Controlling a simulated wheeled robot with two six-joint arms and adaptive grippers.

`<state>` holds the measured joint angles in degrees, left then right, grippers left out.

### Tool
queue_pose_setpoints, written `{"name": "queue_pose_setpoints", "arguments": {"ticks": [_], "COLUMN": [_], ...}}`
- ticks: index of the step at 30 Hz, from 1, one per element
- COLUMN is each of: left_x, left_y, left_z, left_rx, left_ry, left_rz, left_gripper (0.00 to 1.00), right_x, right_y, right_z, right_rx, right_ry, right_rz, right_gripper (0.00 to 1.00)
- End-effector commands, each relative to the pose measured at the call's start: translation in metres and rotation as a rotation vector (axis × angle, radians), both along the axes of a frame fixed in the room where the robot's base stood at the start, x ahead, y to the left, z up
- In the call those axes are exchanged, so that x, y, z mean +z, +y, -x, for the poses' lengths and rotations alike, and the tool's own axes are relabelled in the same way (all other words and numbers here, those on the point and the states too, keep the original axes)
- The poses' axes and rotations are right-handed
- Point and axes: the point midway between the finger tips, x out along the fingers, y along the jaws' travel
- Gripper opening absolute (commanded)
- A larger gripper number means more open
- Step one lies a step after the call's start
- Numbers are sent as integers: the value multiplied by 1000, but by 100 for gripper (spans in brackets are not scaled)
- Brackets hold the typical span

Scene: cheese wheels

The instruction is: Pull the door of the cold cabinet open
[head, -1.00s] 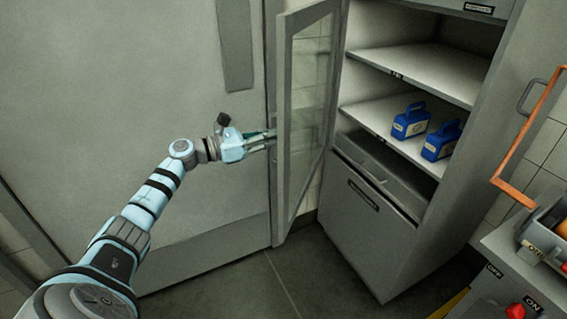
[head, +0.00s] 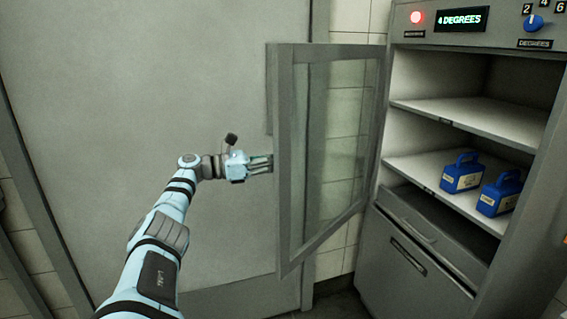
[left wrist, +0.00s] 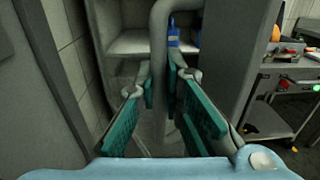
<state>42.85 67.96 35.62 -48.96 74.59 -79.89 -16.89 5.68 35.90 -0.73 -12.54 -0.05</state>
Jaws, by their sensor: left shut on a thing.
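The cold cabinet (head: 415,225) stands at the right in the head view, with its upper shelves exposed. Its glass door (head: 330,140) stands swung out to the left, wide of the opening. My left gripper (head: 268,163) is at the door's free edge, and the door frame hides its fingertips. In the left wrist view a grey vertical handle bar (left wrist: 160,55) runs between the teal finger pads of my left gripper (left wrist: 162,100), which is shut on it. My right gripper is not in view.
Two blue containers (head: 462,178) (head: 502,193) stand on the cabinet's lower shelf. A display (head: 461,20) above reads 4 degrees, beside a blue knob (head: 534,23). A large grey panel (head: 130,90) stands behind my left arm. The left wrist view shows a counter (left wrist: 285,85) at the right.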

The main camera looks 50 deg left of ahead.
Motion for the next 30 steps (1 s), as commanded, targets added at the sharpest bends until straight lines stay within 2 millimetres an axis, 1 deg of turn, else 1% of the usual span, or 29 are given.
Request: {"name": "queue_pose_setpoints", "arguments": {"ticks": [1,3,5,14,17,20,27,30], "left_x": [-3,-3,-3,-2,-3,-3,-2,1], "left_y": [0,-1,-1,-3,1,9,38,46], "left_z": [0,0,-1,-3,4,21,81,98], "left_rx": [-1,-2,-3,-6,-3,-1,0,1], "left_ry": [8,8,7,4,7,10,9,-1], "left_rz": [0,0,0,-1,-1,-4,-1,0], "left_gripper": [10,21,30,30,30,30,30,30], "right_x": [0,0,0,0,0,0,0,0], "right_y": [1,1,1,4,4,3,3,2], "right_z": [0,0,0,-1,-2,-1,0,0], "right_rx": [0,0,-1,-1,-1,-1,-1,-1], "right_ry": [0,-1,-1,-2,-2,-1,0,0], "right_rz": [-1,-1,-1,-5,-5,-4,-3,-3], "right_gripper": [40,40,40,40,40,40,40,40]}}
